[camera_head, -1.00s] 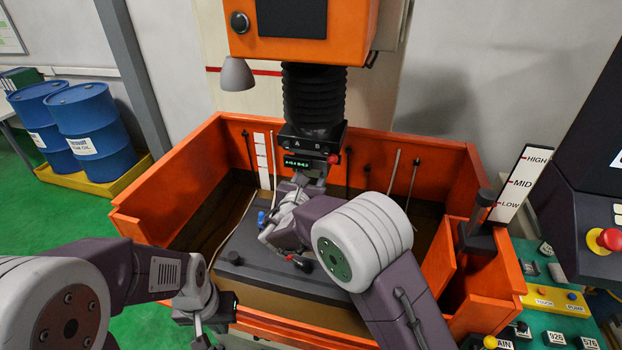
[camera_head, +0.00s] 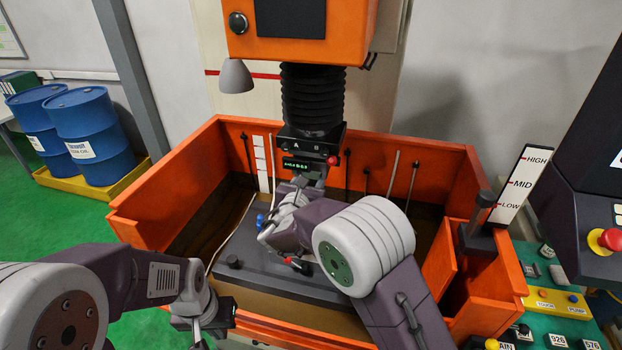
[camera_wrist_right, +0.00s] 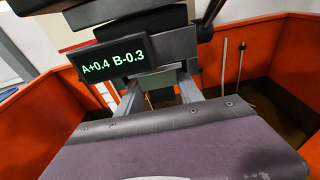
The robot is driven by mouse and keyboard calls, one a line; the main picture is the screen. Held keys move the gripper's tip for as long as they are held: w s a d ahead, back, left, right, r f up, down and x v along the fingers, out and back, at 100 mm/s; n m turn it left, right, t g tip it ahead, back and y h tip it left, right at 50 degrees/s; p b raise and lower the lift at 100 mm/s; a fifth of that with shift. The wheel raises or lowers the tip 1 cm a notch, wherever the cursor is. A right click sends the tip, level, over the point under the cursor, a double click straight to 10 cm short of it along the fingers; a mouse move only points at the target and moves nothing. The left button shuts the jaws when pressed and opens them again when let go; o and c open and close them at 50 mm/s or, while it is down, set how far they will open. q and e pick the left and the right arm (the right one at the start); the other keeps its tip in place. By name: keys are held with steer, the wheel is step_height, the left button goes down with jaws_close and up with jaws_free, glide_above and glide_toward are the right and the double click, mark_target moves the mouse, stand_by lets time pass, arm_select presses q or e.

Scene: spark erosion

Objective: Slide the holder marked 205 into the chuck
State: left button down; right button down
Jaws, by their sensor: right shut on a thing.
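The chuck is at the bottom of the black bellows head, under a dark block (camera_head: 311,138) marked A and B. My right gripper (camera_head: 312,176) is just below it, shut on a grey holder that is mostly hidden in the head view. In the right wrist view the two fingers reach up to a grey block (camera_wrist_right: 172,48), which seems to be the holder, close under the dark head. Its number is not readable, and I cannot tell whether it is inside the chuck. My left gripper (camera_head: 205,325) is low at the left; its fingertips are unclear.
A small display (camera_wrist_right: 113,62) by the chuck reads A+0.4 B-0.3. The orange tank (camera_head: 170,190) surrounds the work area, with a dark table (camera_head: 240,262) inside. Thin rods stand along its back wall. A lever (camera_head: 480,215) with a HIGH, MID, LOW scale stands at right.

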steer(key=shift+b, duration=0.3)
stand_by(0.4)
steer(key=shift+c, duration=1.4)
jaws_free()
steer(key=shift+f, duration=0.1)
steer(key=shift+s, duration=0.1)
steer(key=f+b+v, duration=0.1)
steer(key=b+v, duration=0.1)
steer(key=v, duration=0.7)
steer(key=shift+s+a+f, duration=0.2)
steer(key=shift+s, duration=0.25)
